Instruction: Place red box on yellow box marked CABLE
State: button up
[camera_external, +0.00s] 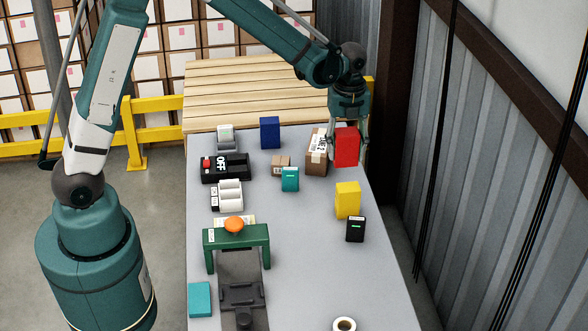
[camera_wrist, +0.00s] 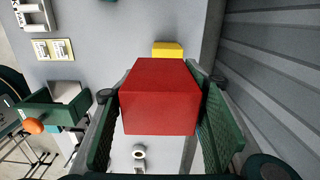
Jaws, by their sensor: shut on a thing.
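My gripper (camera_external: 349,138) is shut on the red box (camera_external: 346,148) near the right edge of the table. In the wrist view the red box (camera_wrist: 160,98) sits between the two green fingers, in the middle of the picture. The yellow box (camera_external: 347,200) stands on the table nearer the camera than the red box. It also shows in the wrist view (camera_wrist: 168,49), partly hidden behind the red box. I cannot read a CABLE mark on it in either view.
A brown carton (camera_external: 316,155) stands just left of the red box. A black box (camera_external: 356,229) stands close in front of the yellow box. A teal box (camera_external: 290,179) and a blue box (camera_external: 270,132) stand further left. A tape roll (camera_external: 344,325) lies at the front; the table between is clear.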

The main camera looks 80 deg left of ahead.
aim_at(351, 164)
jog(key=shift+w+d+r, duration=0.2)
jog(key=shift+w+r, duration=0.35)
jog(key=shift+w, duration=0.35)
jog(key=shift+f, duration=0.15)
jog(key=shift+f, duration=3.05)
jog(key=shift+f, duration=1.85)
jog(key=shift+f, duration=0.15)
jog(key=o, duration=0.9)
jog(key=shift+o, duration=0.2)
